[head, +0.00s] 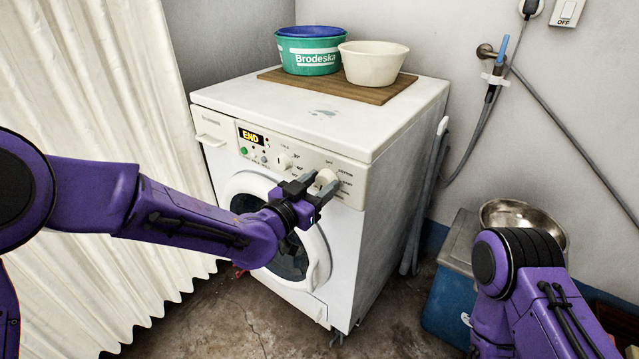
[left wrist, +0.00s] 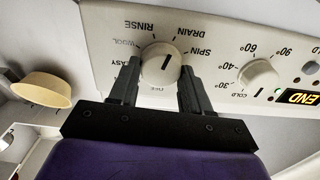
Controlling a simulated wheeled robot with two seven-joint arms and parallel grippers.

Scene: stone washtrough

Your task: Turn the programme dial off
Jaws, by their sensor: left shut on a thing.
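The programme dial (head: 327,178) is a round white knob on the front panel of the white washing machine (head: 400,135). My left gripper (head: 318,188) is shut on it, one dark finger on each side. In the left wrist view, which is upside down, the dial (left wrist: 160,62) sits between the fingertips. The display (head: 251,137) reads END. My right gripper is out of view.
A temperature dial (head: 283,162) sits beside the programme dial. A green basin (head: 310,58) and a cream bowl (head: 373,65) stand on a wooden board on top. A blue container (head: 447,298) and metal bowl (head: 520,216) are at the right. A curtain (head: 100,100) hangs at the left.

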